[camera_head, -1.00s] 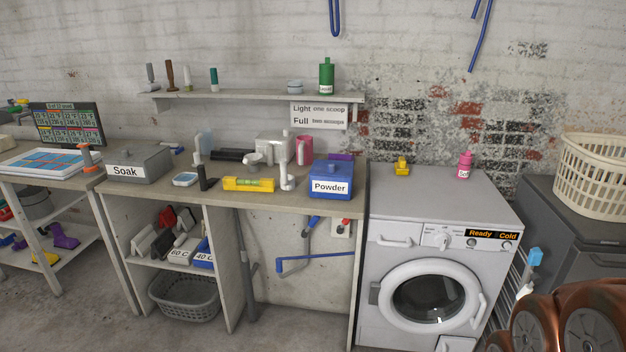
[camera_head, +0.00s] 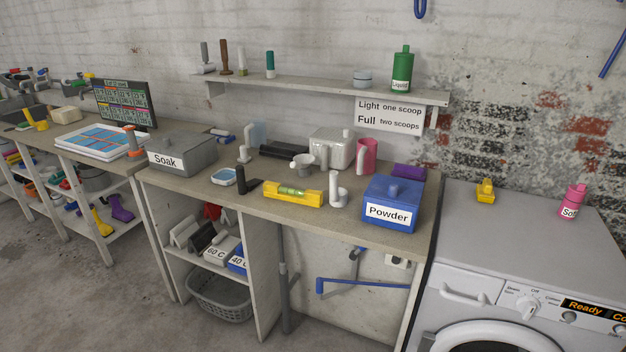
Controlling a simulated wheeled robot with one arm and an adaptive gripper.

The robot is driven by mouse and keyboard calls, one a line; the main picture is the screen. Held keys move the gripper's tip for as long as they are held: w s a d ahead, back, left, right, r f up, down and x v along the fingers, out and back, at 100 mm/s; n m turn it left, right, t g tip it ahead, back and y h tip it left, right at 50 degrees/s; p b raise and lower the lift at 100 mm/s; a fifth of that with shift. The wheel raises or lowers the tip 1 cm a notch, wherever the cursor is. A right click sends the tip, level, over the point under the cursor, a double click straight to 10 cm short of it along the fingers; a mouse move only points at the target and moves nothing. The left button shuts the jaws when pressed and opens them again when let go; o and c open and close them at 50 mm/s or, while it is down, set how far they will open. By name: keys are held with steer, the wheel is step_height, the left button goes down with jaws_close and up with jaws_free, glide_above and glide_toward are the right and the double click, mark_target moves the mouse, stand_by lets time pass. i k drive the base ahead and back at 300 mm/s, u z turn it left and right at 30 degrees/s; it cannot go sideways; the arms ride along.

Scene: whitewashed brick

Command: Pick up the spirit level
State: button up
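The spirit level (camera_head: 293,194) is a yellow bar with a greenish vial in its middle. It lies flat near the front edge of the grey-brown counter (camera_head: 215,197). A dark upright item (camera_head: 246,181) stands close to its left end. A white upright pipe-like piece (camera_head: 336,190) stands close to its right end. My gripper is not in view.
A blue Powder box (camera_head: 391,204) stands right of the level, and a grey Soak box (camera_head: 183,155) stands to the left. Behind are a white scoop (camera_head: 302,162), a pink jug (camera_head: 367,155) and a shelf (camera_head: 320,88). A washing machine (camera_head: 520,250) stands at the right.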

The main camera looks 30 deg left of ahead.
mark_target(312, 198)
steer(key=i, duration=1.15)
steer(key=u, duration=3.65)
